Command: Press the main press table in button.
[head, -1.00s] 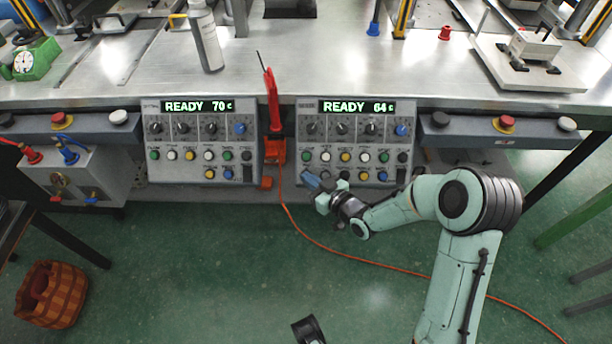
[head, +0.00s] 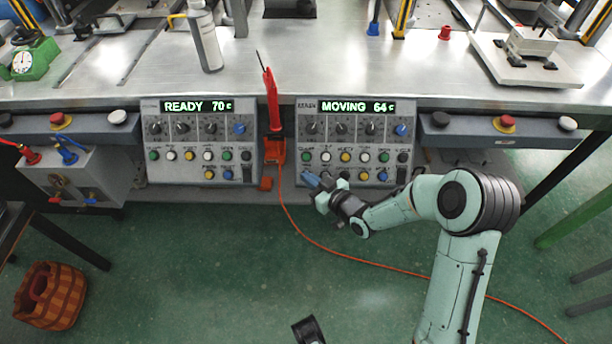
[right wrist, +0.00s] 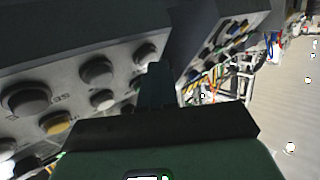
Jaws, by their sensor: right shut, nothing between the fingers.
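The right control panel (head: 313,131) hangs on the front of the bench, and its display (head: 357,106) reads "MOVING 64 c". It carries knobs and two rows of coloured buttons, with labels too small to read with certainty. In the right wrist view, the dark fingers (right wrist: 156,85) point at the panel among grey buttons and a yellow one (right wrist: 57,124).
A similar left panel (head: 152,131) reads "READY 70 c". A red tool (head: 272,100) in an orange holder stands between the panels, with an orange cable (head: 345,253) trailing across the floor. Red-buttoned bars flank the panels. A woven basket (head: 50,295) stands at lower left.

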